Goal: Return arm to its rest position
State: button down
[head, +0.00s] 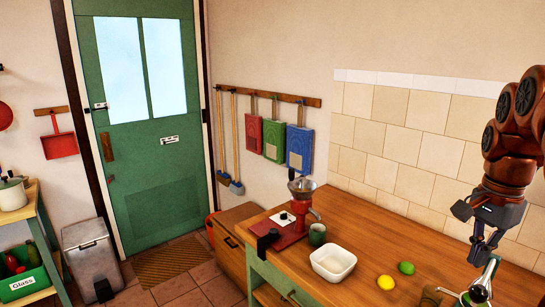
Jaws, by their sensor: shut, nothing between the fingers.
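My arm comes in at the right edge, and my gripper (479,260) hangs from it, pointing down over the right part of the wooden counter (370,255). Its fingers are shut with nothing held between them. A shiny metal and green utensil (482,287) shows just below the fingertips, cut off by the lower edge. I cannot tell whether the fingers touch it.
A tiled wall (400,140) stands behind.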

jog(key=s+a+f+n, duration=0.3)
jog(key=a+f+n, duration=0.1)
jog(key=a, duration=0.3)
jog(key=s+a+f+n+g, duration=0.1)
jog(key=s+a+f+n, duration=0.2)
jog(key=a, duration=0.4)
jog(key=s+a+f+n, duration=0.4)
jog(key=a, duration=0.2)
jog(key=shift+s+a+f+n, duration=0.25)
jog(key=shift+a+f+n, duration=0.05)
jog(key=shift+a+f, duration=0.1)
jog(key=c, duration=1.9)
grip_release()
jog(key=s+a+f+n, duration=0.1)
jog(key=s, duration=0.1)
jog(key=s+a+f+n, duration=0.1)
jog(key=s+f, duration=0.1)
jog(key=s+a+f+n, duration=0.1)
jog(key=s+f, duration=0.1)
jog(key=s, duration=0.1)
jog(key=shift+a+f+g, duration=0.1)
jog(key=shift+a+g, duration=0.05)
jog(key=shift+g, duration=0.25)
jog(key=shift+o, duration=1.1)
jog(key=shift+s+f+n, duration=0.1)
jog(key=shift+n, duration=0.2)
jog(key=o, duration=0.5)
jog(key=shift+o, duration=0.3)
jog(key=shift+a, duration=0.2)
